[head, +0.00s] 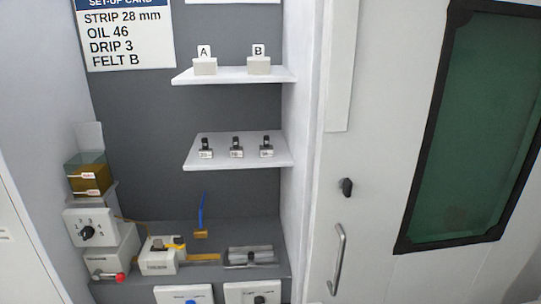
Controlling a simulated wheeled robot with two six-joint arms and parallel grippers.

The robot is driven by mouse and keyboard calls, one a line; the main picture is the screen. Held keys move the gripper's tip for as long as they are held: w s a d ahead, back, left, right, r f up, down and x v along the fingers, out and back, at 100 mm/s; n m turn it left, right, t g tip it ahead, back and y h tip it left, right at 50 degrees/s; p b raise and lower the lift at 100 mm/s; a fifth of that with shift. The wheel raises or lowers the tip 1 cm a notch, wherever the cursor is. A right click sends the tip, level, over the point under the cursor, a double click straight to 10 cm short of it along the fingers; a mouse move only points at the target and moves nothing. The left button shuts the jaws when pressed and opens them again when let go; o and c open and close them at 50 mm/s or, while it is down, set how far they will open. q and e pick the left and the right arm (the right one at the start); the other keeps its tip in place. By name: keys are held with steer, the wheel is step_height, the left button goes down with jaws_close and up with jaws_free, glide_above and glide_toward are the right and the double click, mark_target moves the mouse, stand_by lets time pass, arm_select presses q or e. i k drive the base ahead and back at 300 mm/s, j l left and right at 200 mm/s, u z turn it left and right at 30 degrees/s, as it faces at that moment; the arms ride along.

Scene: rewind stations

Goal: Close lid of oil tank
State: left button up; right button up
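The oil tank (86,178) stands at the left of the station in the head view. It is a see-through box with amber oil in its lower part and small labels on its front. Its lid (89,136) is a pale panel standing nearly upright at the back edge of the tank, so the tank is open at the top. Neither of my grippers is in view.
A dial box (90,228) sits below the tank, with a red-knobbed unit (112,268) further down. Shelves (235,152) hold small labelled items. A door with a handle (337,258) fills the right. The space in front of the tank looks clear.

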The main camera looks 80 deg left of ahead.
mark_target(89, 136)
steer(key=u, duration=0.95)
steer(key=l+u, duration=0.1)
steer(key=u, duration=0.85)
steer(key=k+u, duration=0.1)
steer(key=u, duration=1.85)
steer(key=i+j+z, duration=0.1)
steer(key=z, duration=0.25)
steer(key=j+z, duration=0.4)
steer(key=i+l, duration=0.05)
